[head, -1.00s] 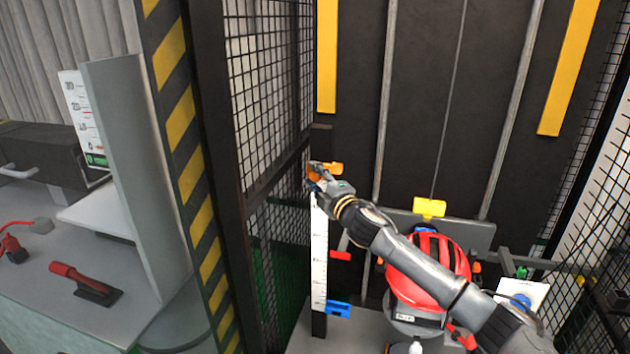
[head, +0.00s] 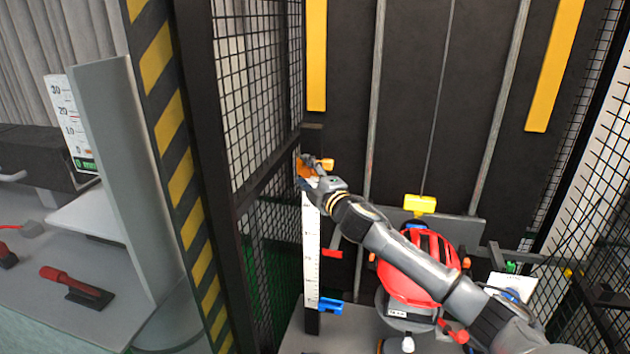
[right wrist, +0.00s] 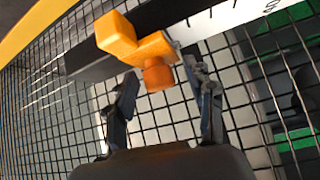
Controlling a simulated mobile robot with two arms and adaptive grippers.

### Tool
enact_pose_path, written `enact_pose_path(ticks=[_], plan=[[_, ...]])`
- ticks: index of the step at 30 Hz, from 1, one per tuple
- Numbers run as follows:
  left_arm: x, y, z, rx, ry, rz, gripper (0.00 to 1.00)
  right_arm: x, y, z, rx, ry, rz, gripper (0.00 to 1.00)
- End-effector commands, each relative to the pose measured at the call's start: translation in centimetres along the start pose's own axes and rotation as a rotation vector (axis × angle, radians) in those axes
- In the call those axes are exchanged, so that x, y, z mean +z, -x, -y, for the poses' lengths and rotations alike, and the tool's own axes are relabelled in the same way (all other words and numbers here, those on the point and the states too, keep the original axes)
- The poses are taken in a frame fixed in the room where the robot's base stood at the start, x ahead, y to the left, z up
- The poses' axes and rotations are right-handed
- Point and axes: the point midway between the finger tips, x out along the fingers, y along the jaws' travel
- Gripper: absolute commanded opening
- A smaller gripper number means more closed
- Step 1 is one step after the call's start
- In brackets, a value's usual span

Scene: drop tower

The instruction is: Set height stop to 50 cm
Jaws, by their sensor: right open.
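The orange height stop (head: 325,163) sits near the top of the white scale (head: 311,250) on the dark upright post. In the right wrist view the height stop (right wrist: 135,43) has a block-shaped part and a round orange knob (right wrist: 158,77). My right gripper (head: 309,181) is at the top of the scale, next to the stop. In the right wrist view my right gripper (right wrist: 165,80) is open, its two dark fingers on either side of the knob, with gaps visible. The numbers on the scale are too small to read. My left gripper is not in view.
A red pointer (head: 332,253) and a blue bracket (head: 329,307) stick out from the scale post. A red helmet (head: 415,262) is below my right arm, with a yellow block (head: 420,204) behind it. Black mesh (head: 255,100) stands close on the left.

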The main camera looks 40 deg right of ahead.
Motion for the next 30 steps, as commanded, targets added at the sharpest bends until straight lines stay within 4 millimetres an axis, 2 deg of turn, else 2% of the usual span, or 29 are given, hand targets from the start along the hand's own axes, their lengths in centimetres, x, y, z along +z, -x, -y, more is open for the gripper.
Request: enact_pose_path(ticks=[18, 24, 30], plan=[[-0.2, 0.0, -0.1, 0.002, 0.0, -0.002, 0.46, 0.0, 9.8, 0.1, -0.002, 0.0, -0.001, 0.54], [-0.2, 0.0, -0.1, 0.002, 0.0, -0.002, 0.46, 0.0, 11.3, -0.1, 0.002, 0.002, 0.0, 0.54], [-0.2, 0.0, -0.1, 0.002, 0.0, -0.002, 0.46, 0.1, 11.7, -0.1, 0.002, 0.002, 0.0, 0.54]])
